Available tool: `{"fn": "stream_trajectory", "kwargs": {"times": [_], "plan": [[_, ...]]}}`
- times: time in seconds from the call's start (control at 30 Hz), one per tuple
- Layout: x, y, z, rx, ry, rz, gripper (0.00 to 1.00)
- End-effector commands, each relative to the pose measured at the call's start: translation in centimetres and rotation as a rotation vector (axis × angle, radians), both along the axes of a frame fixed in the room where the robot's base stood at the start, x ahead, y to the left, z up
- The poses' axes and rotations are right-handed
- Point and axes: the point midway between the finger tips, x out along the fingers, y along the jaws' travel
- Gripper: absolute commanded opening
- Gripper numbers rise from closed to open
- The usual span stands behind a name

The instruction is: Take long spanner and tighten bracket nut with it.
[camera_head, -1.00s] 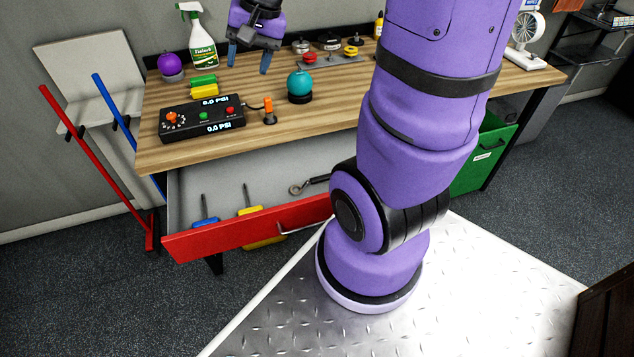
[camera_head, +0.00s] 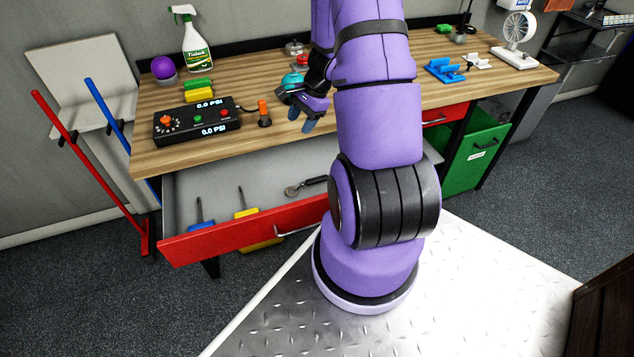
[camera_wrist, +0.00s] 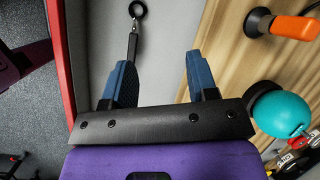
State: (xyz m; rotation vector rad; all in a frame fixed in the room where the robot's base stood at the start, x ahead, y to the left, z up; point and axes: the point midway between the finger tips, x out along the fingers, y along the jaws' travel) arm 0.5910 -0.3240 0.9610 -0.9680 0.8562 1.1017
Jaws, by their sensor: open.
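A spanner (camera_head: 306,187) with a ring end and dark handle lies in the open drawer (camera_head: 240,229); my arm may hide part of it in the head view. The spanner also shows in the wrist view (camera_wrist: 133,40), beyond my fingertips. My gripper (camera_head: 300,119) is open and empty above the bench's front edge. In the wrist view my gripper (camera_wrist: 159,62) has its two blue fingers apart, over the drawer, with the spanner apart from them. I cannot make out the bracket nut.
Two screwdrivers, blue (camera_head: 200,220) and yellow (camera_head: 247,213), lie left in the drawer. A teal ball (camera_wrist: 281,113) and an orange-handled lever (camera_wrist: 290,26) stand close beside my gripper. A control box (camera_head: 197,121), spray bottle (camera_head: 193,40) and blue fixture (camera_head: 445,70) are on the bench.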

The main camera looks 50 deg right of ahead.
Motion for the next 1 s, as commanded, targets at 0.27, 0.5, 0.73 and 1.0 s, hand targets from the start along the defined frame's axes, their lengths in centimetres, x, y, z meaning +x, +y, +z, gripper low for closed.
{"fn": "stream_trajectory", "kwargs": {"times": [0.27, 0.5, 0.73, 1.0], "plan": [[-3.9, -3.3, -8.2, 0.066, 0.111, -0.245, 0.53], [-6.4, -4.4, -12.2, 0.095, 0.168, -0.366, 0.53], [-6.5, -4.1, -14.2, 0.102, 0.178, -0.386, 0.53], [-5.7, -2.9, -17.3, 0.100, 0.177, -0.384, 0.53]]}}
